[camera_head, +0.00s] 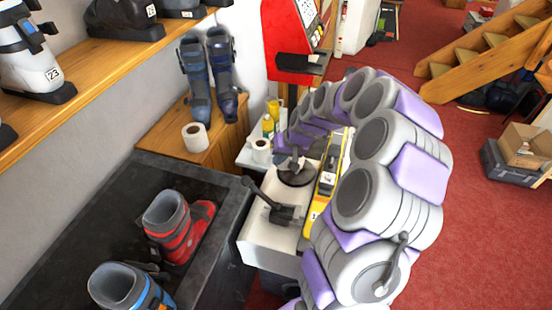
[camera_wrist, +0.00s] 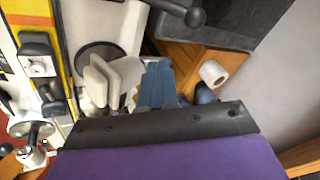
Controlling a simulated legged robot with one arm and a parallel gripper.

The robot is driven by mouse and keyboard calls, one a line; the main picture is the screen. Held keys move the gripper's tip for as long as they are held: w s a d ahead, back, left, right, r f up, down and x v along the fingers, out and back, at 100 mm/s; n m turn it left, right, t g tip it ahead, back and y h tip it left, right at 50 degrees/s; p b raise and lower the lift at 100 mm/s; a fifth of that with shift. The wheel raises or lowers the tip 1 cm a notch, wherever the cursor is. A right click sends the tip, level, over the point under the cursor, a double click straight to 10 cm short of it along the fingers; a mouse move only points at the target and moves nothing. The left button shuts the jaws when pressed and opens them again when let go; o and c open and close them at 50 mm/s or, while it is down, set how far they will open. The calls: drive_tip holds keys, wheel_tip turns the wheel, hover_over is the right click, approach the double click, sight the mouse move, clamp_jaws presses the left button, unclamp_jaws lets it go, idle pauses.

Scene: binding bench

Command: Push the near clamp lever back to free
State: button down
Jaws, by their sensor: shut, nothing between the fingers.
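The near clamp lever (camera_head: 263,196) is a black bar with a round knob, standing tilted up and left from a black clamp body on the white bench (camera_head: 262,245). In the wrist view the knobbed black lever (camera_wrist: 182,10) shows at the top edge, partly cut off. My gripper (camera_wrist: 118,78) has two pale finger pads close together, with nothing held. In the head view my gripper (camera_head: 293,165) is above the dark round disc, beyond the lever and apart from it. My purple and grey arm hides the bench's right side.
A yellow strip with fittings (camera_head: 325,190) lies right of the lever. A red boot (camera_head: 180,228) and a blue-orange boot (camera_head: 130,288) stand on the dark surface at left. White rolls (camera_head: 195,136) and bottles (camera_head: 268,125) are behind. Red carpet lies right.

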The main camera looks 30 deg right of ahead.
drive_tip(key=shift+w+a+f, duration=0.6)
drive_tip(key=shift+a+f, duration=0.7)
drive_tip(key=shift+f, duration=0.05)
drive_tip(key=shift+w+a+f, duration=0.55)
drive_tip(key=shift+a+f, duration=0.75)
drive_tip(key=shift+w+a+f, duration=0.6)
drive_tip(key=shift+a+f, duration=0.7)
drive_tip(key=shift+f, duration=0.05)
drive_tip(key=shift+w+a+f+g+h+p, duration=0.1)
drive_tip(key=shift+w+f+g+h+p, duration=0.15)
drive_tip(key=shift+w+g+h+p, duration=0.2)
drive_tip(key=shift+w+a+f, duration=0.45)
drive_tip(key=shift+f, duration=0.05)
drive_tip(key=v, duration=1.7)
drive_tip(key=shift+d, duration=0.25)
drive_tip(key=shift+s, duration=0.1)
